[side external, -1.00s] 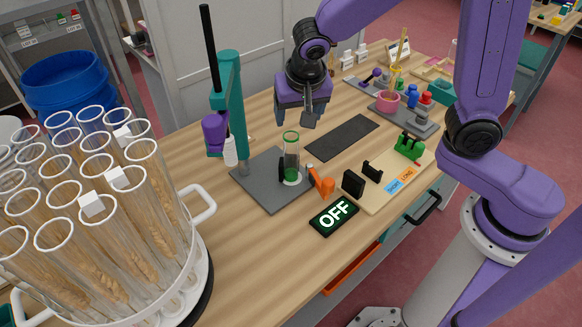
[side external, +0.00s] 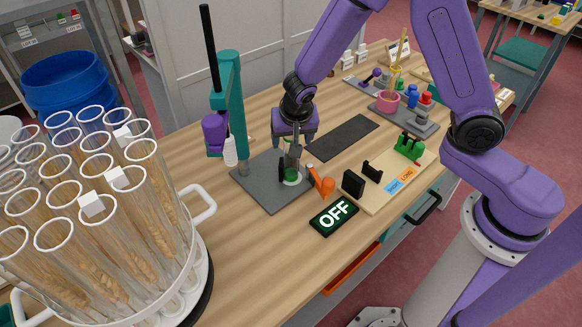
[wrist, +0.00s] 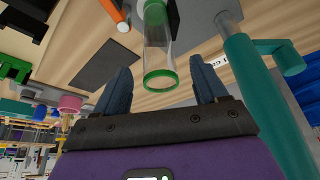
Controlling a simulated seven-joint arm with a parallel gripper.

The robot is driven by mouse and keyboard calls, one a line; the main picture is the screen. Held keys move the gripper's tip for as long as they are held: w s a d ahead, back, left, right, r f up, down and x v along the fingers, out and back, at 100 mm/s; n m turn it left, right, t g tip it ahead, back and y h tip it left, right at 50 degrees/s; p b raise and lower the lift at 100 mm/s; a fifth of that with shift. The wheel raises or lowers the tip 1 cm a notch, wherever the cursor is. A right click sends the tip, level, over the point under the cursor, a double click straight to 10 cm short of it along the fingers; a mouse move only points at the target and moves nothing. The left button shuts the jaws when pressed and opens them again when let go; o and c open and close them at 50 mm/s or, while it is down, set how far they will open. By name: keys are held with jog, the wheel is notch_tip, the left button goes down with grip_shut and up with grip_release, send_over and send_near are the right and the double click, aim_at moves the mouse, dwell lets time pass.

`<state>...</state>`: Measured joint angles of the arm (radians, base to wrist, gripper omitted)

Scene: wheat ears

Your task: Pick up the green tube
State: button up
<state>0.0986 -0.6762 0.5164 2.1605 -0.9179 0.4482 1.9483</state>
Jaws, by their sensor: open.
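The green tube (wrist: 158,50) is a clear tube with a green rim and a green base. In the side external view it stands upright on a dark grey plate (side external: 262,188), its green base (side external: 291,176) showing and its upper part mostly hidden by my gripper (side external: 291,151). My gripper is open, pointing down over the tube. In the wrist view my gripper (wrist: 163,80) has one finger on each side of the tube's rim, with a gap visible on both sides.
A teal stand (side external: 236,105) with a purple head is left of the tube. An orange piece (side external: 321,182) is close on its right, near an OFF sign (side external: 334,215). A rack (side external: 202,270) of wheat-filled tubes is at left. A dark mat (side external: 342,137) lies flat behind.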

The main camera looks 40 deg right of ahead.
jog(key=shift+x, duration=2.9)
jog(key=c, duration=1.3)
jog(key=shift+c, duration=0.2)
jog(key=shift+s+r, duration=0.1)
